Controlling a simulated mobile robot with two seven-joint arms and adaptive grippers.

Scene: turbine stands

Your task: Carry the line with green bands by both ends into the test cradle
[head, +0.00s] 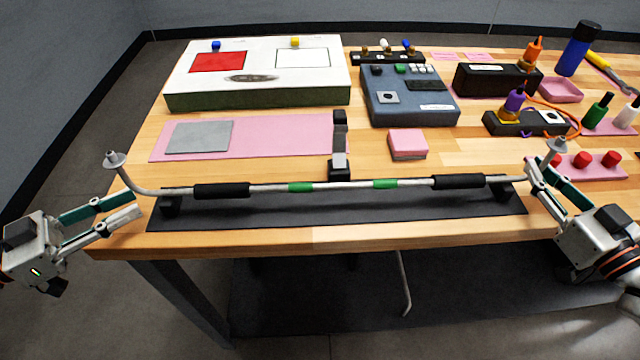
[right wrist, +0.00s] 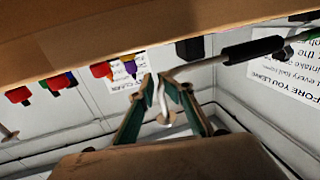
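The line with green bands (head: 330,185) is a long grey tube with black sleeves and two green bands. It lies across black end supports over a dark mat (head: 330,208) at the table's front edge. Both ends bend and carry flared fittings. My right gripper (head: 552,187) is at the right end. In the right wrist view its open fingers (right wrist: 166,82) stand either side of the bent end (right wrist: 163,108); contact is unclear. I cannot tell which fixture is the test cradle.
A black upright post (head: 340,145) stands behind the line's middle. Behind are a pink mat (head: 285,135) with a grey plate, a pink block (head: 407,143), a blue-grey device (head: 408,95) and a white box (head: 260,70). Red-capped items (head: 582,160) stand close to the right gripper.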

